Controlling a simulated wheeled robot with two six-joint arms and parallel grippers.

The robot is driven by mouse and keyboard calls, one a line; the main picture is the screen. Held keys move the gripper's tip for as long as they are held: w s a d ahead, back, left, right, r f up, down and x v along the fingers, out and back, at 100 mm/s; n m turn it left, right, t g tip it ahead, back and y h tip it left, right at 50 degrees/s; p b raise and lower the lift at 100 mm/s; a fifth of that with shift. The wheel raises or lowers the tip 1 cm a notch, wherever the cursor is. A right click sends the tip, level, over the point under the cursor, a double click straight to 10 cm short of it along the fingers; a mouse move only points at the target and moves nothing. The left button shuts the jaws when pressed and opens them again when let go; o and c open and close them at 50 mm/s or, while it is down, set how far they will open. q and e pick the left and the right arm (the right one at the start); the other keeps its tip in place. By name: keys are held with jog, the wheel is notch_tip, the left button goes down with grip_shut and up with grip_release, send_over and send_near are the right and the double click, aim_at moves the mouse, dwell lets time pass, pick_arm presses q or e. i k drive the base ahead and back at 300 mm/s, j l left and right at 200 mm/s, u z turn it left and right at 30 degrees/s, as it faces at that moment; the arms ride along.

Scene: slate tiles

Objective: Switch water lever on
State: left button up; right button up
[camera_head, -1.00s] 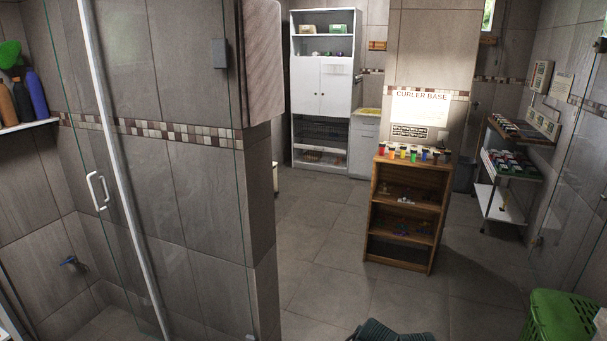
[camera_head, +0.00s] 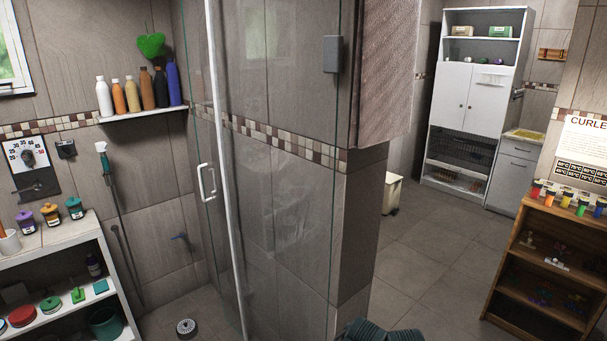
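I cannot tell which of these is the water lever, nor whether either is on.
A glass door with a white handle (camera_head: 207,182) and a tiled wall stand in the middle. A white shelf unit (camera_head: 75,236) with jars is at the left. A wall shelf (camera_head: 143,115) holds several bottles. A floor drain (camera_head: 186,327) lies below. Floor to the right is open.

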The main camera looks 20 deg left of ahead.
aim_at(37, 185)
jog(key=i+j+u, duration=0.15)
jog(key=u, duration=0.3)
jog(key=i+u, duration=0.3)
jog(key=u, duration=0.2)
jog(key=i+u, duration=0.25)
jog(key=u, duration=0.2)
jog(key=i+u, duration=0.25)
jog(key=u, duration=0.25)
jog(key=i+u, duration=0.35)
jog(key=u, duration=0.15)
jog(key=i+l+u, duration=0.1)
jog(key=i+l, duration=0.2)
